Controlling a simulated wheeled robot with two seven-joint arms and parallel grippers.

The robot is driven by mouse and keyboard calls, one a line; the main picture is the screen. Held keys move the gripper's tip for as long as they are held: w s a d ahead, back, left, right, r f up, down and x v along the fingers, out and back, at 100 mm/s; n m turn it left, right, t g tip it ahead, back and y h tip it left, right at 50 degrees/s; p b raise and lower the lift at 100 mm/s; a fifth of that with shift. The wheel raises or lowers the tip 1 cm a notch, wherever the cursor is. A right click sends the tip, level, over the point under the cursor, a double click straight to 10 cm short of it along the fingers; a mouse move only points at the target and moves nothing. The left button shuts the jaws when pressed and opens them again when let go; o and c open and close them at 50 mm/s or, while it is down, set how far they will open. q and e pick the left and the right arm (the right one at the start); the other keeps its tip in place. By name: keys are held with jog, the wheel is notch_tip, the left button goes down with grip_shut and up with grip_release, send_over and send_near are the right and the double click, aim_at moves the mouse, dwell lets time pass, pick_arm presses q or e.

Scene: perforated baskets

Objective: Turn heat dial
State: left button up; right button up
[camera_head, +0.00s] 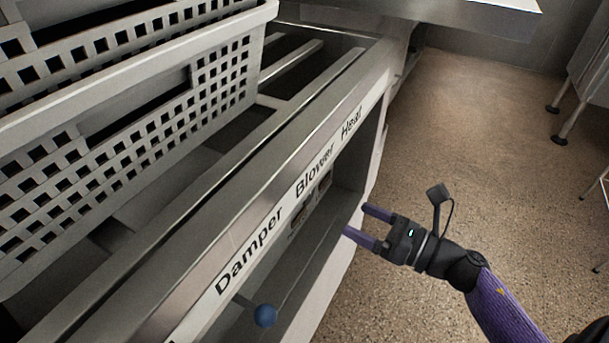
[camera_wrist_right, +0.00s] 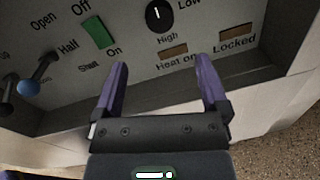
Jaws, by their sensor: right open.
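The heat dial (camera_wrist_right: 158,15) is a round black knob with a white mark, set in the grey panel between the words Low and High. It shows at the top of the right wrist view, partly cut by the frame edge. In the head view I cannot make it out under the labelled ledge. My right gripper (camera_head: 356,220) is open and empty. Its two purple fingers (camera_wrist_right: 161,63) point at the panel, below the dial in the wrist view and apart from it. My left gripper is not in view.
A green switch (camera_wrist_right: 98,33) and a blue-ended lever (camera_wrist_right: 28,87) sit left of the dial. The ledge (camera_head: 285,200) reads Damper, Blower, Heat and overhangs the panel. A perforated basket (camera_head: 180,112) stands on top.

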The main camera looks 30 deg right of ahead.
aim_at(311, 195)
jog(key=shift+n, duration=0.3)
jog(key=b+x, duration=0.2)
jog(key=x, duration=0.7)
jog(key=shift+w+a+r+b, duration=0.2)
jog(key=shift+w+b, duration=0.1)
jog(key=shift+w, duration=0.25)
jog(key=shift+f, duration=0.1)
grip_shut()
pick_arm(q)
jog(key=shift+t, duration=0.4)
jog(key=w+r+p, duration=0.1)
jog(key=p, duration=0.2)
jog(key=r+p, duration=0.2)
jog(key=p, duration=0.1)
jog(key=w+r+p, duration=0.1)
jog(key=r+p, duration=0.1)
jog(key=p, duration=0.1)
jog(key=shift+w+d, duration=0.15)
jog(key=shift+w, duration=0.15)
pick_arm(e)
jog(key=m+g, duration=0.1)
jog(key=m, duration=1.6)
jog(key=shift+d, duration=0.15)
jog(key=shift+f+m+y, duration=0.1)
jog(key=shift+m+y, duration=0.2)
jog(key=shift+y, duration=0.1)
